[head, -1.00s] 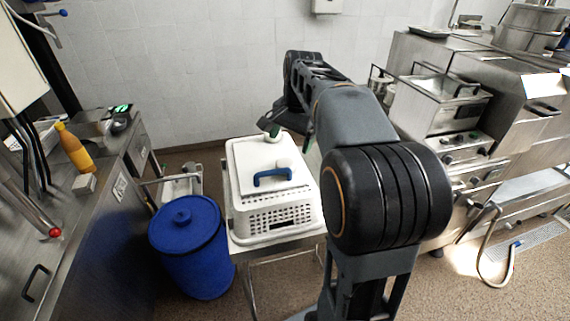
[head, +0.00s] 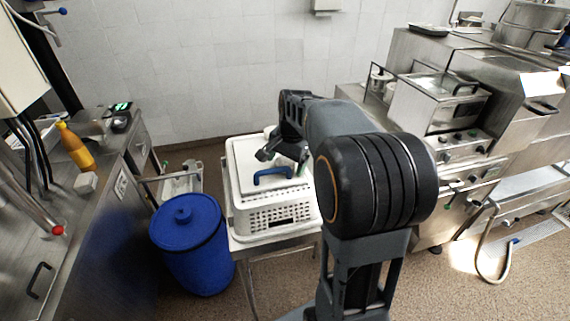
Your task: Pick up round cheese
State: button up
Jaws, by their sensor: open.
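A white perforated basket (head: 270,218) with a pale top stands on a small metal table. A small pale rounded thing, which seems to be the round cheese (head: 286,167), is on the top beside the blue handle, white on white and partly covered by my gripper. My gripper (head: 283,161) is open and low over the basket top, with one finger to the left and one to the right of the pale thing. I cannot tell whether the fingers touch it.
A blue lidded barrel (head: 188,245) stands left of the basket. A steel counter (head: 60,215) with a yellow-orange bottle (head: 75,147) runs along the left. Steel kitchen appliances (head: 440,105) fill the right. A second white item (head: 269,131) shows at the basket's back edge.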

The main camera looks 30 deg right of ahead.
jog(key=shift+f, duration=0.1)
jog(key=c, duration=1)
jog(key=shift+c, duration=0.2)
